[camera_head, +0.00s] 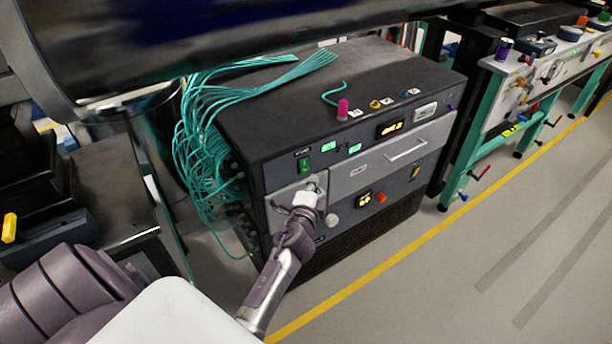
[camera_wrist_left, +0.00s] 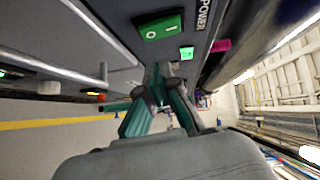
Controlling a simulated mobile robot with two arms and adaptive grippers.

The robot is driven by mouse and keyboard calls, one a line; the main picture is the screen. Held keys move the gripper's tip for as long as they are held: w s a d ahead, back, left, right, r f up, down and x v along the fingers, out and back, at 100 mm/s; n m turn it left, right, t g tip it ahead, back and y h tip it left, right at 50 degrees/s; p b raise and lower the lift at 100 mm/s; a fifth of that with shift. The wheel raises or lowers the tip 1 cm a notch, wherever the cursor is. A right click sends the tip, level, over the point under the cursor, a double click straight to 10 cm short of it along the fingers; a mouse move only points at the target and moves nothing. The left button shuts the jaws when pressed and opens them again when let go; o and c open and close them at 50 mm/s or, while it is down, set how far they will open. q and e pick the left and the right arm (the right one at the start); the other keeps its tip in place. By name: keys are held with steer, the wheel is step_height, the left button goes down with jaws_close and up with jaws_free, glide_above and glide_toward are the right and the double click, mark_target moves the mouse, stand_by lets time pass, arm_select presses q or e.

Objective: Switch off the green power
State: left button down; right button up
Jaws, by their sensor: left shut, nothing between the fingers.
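The green power switch (camera_head: 304,165) is a small rocker on the upper left of the dark cabinet's front (camera_head: 345,235). In the left wrist view the green switch (camera_wrist_left: 158,28) shows large, with O and I marks and a POWER label (camera_wrist_left: 203,14) beside it. My left gripper (camera_head: 311,188) is just below the switch in the head view, close to the front panel. In the left wrist view its fingers (camera_wrist_left: 157,72) are shut and empty, apart from the switch in the picture; contact with the panel cannot be told. My right gripper is not in view.
Lit green displays (camera_head: 354,148), a drawer handle (camera_head: 407,150) and a red button (camera_head: 381,197) are on the same front. Teal cables (camera_head: 190,150) hang at the cabinet's left side. A bench (camera_head: 495,110) stands at the right; the floor (camera_head: 480,240) in front is clear.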

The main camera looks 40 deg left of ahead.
mark_target(308, 169)
arm_select(q)
steer(key=shift+w+a+f, duration=0.15)
steer(key=shift+w+a, duration=0.1)
steer(key=shift+a, duration=0.6)
steer(key=shift+w+a+f, duration=0.1)
steer(key=shift+w+a, duration=0.1)
steer(key=shift+a, duration=0.6)
steer(key=shift+a+f+b, duration=0.15)
steer(key=shift+f+b, duration=0.2)
steer(key=shift+b, duration=0.6)
steer(key=shift+w+r, duration=0.1)
steer(key=shift+r, duration=0.25)
